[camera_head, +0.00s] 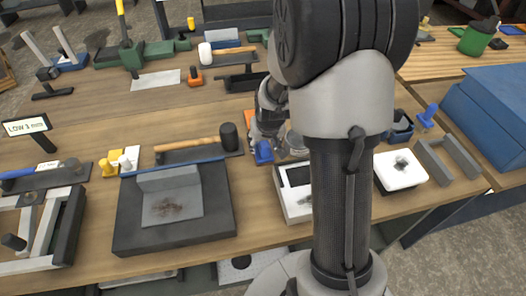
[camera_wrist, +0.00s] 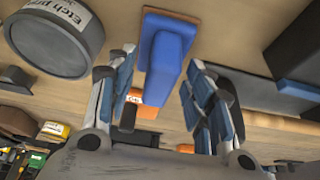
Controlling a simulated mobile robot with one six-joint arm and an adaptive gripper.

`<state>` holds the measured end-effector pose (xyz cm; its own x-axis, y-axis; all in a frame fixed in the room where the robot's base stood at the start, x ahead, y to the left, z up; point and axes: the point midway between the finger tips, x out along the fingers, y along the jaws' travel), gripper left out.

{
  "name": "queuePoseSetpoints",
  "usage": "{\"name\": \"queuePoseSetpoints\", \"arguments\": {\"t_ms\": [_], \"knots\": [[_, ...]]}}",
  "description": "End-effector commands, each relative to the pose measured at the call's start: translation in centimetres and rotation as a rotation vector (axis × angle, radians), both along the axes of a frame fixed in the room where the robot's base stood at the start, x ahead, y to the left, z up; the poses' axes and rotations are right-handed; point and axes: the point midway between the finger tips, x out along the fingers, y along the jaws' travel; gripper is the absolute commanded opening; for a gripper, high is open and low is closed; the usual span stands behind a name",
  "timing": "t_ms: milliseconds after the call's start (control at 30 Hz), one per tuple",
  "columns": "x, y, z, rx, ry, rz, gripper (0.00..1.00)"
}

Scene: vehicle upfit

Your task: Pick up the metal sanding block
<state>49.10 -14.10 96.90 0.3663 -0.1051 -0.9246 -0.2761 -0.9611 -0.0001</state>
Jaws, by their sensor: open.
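A blue block on a brown base (camera_wrist: 163,55), which looks like the sanding block, lies on the wooden table. In the wrist view it sits between and just beyond the two fingertips of my gripper (camera_wrist: 160,75). My gripper is open, with a finger on each side of the block's line and nothing held. In the head view my gripper (camera_head: 270,125) points down over the table, and a blue piece (camera_head: 263,153) shows just below it. My arm hides part of this area. I cannot tell whether the fingers touch the block.
A round grey can labelled "Etch Pri…" (camera_wrist: 50,42) stands close left of the block in the wrist view. An orange labelled item (camera_wrist: 143,108) lies near the fingers. In the head view, a mallet (camera_head: 190,145) and dark plate (camera_head: 130,215) lie left; a white tray (camera_head: 292,200) lies in front.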

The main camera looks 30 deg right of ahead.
Motion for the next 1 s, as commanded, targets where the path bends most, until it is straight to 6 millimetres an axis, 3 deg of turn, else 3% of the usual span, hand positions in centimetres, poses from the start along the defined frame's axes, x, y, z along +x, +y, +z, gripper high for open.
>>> {"name": "queuePoseSetpoints", "arguments": {"t_ms": [267, 1000], "knots": [[0.18, -0.04, -0.27, 0.0, -0.001, 0.0, 0.47], [0.15, -0.04, -0.27, 0.0, -0.001, 0.0, 0.0]]}}
